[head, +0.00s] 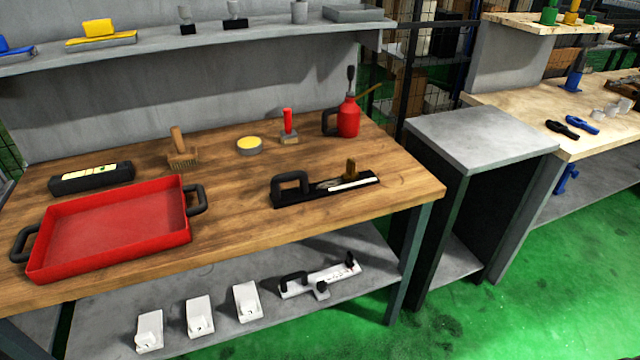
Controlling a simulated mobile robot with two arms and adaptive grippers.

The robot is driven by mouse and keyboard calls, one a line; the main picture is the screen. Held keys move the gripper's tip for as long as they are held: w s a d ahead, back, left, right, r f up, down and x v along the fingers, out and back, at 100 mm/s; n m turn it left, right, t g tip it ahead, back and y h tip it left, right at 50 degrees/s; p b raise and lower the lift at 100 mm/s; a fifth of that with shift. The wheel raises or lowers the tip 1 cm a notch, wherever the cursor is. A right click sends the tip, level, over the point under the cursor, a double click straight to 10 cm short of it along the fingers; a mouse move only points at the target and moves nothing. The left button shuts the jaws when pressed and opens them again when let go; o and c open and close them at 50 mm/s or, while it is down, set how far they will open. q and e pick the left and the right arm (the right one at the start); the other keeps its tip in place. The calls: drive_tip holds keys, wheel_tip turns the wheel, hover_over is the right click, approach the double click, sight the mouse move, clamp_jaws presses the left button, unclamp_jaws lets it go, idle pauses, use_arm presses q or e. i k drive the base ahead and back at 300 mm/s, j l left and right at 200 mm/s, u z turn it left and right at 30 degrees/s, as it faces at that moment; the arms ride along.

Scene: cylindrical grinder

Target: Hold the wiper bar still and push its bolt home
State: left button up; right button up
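A black bar with a loop handle (325,188) lies on the wooden bench top, right of the middle; it looks like the wiper bar. A white strip (352,184) runs along its right part. A small upright brass-brown piece (350,169) stands on it and may be the bolt; how far in it sits I cannot tell. A white bar with black handles (318,280) lies on the shelf below; its role is unclear. Neither of my grippers is in the head view, and nothing touches the black bar.
On the wooden bench (250,215) stand a red tray (110,238), a brush (182,158), a yellow-topped tin (249,146), a red-handled tool (288,128) and a red oil can (348,118). A grey cabinet (480,136) stands to the right. The bench front edge near the bar is clear.

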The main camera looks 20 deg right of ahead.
sight(351, 174)
drive_tip(key=i+l, duration=0.2)
drive_tip(key=l, duration=0.15)
drive_tip(key=i+l, duration=0.15)
drive_tip(key=l, duration=0.2)
drive_tip(key=i+l, duration=0.2)
drive_tip(key=l, duration=0.2)
drive_tip(key=i+l, duration=0.2)
drive_tip(key=l, duration=0.15)
